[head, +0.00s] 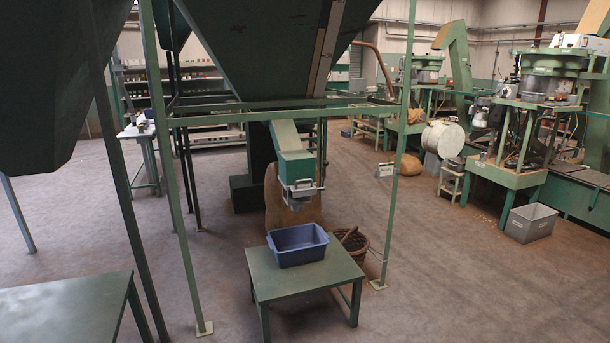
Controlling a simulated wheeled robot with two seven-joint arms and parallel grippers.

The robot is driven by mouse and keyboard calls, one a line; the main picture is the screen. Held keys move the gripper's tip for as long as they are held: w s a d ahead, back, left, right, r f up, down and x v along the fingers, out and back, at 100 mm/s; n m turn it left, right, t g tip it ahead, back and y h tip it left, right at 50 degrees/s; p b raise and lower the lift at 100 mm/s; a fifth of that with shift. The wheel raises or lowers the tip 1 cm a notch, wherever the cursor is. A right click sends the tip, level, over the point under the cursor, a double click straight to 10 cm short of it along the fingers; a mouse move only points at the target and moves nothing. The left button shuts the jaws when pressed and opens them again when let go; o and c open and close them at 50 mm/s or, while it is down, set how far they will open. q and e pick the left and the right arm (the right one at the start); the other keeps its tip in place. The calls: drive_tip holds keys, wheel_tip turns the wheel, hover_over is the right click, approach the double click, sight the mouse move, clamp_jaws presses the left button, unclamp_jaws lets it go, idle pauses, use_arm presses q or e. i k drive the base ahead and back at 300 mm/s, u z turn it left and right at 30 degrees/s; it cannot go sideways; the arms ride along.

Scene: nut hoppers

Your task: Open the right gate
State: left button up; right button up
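A green hopper (265,50) hangs in a green frame in the middle of the head view. Its green chute (293,150) slopes down and ends in a metal gate (299,189) with a bar-like handle. This is the only gate I can make out; whether it is open or shut I cannot tell. A blue bin (297,246) stands below it on a green table and looks empty from here. Neither of my grippers is in view.
The green table (335,270) stands in front of the chute, with frame posts (397,190) on both sides. A sack (275,205) and a wicker basket (355,243) are behind it. Another green table (65,310) is at lower left.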

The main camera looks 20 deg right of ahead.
sight(310, 189)
drive_tip(key=z, duration=0.25)
drive_tip(key=i, duration=3.1)
drive_tip(key=u, duration=0.1)
